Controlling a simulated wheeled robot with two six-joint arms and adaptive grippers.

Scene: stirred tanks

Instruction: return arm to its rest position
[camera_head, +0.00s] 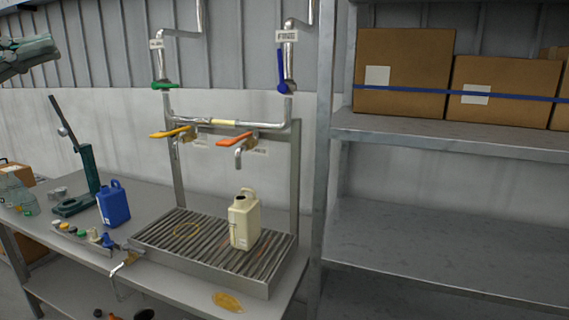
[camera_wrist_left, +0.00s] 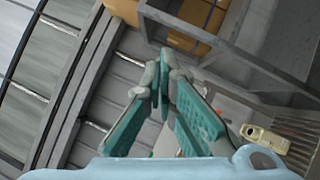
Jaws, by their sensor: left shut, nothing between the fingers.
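My left gripper (camera_head: 54,46) is at the upper left edge of the head view, raised in front of the corrugated wall and well above the bench. In the left wrist view its green and grey fingers (camera_wrist_left: 163,62) meet at the tips, shut with nothing between them. The arm behind it is mostly out of the head view. My right gripper shows in neither view.
A cream jug (camera_head: 243,222) stands on the slatted drain tray (camera_head: 273,287) under the taps and pipes. A blue jug (camera_head: 115,206) and green stand (camera_head: 88,172) are to its left. A steel shelf (camera_head: 440,131) with cardboard boxes (camera_head: 404,75) is at right.

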